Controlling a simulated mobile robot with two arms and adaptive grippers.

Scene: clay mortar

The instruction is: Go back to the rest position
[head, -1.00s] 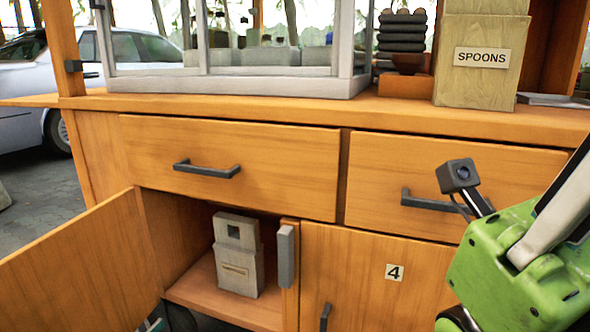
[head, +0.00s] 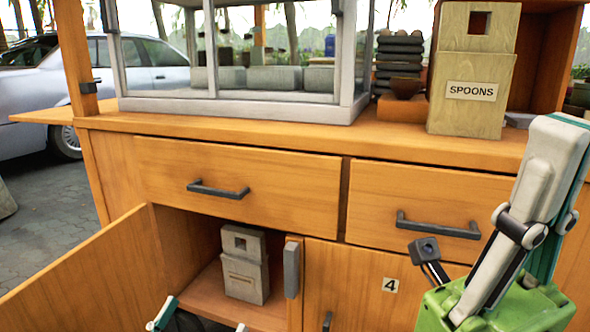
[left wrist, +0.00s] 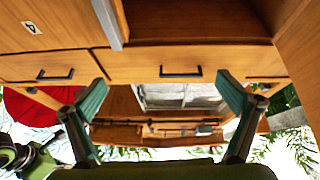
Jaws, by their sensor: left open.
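My left gripper (head: 202,322) shows only its fingertips at the bottom edge of the head view, in front of the open cupboard. In the left wrist view its two teal-padded fingers (left wrist: 163,95) stand wide apart with nothing between them. My right gripper (head: 565,135) is at the right of the head view, its green body low and its pale fingers pointing up in front of the right drawer. I see it from the side, so the gap between its fingers is hidden.
A cupboard door (head: 85,275) stands open at left. A pale container (head: 245,265) stands inside the cupboard. Two shut drawers with dark handles (head: 218,190) lie above. A SPOONS box (head: 470,95) and a glass case (head: 235,108) stand on the counter.

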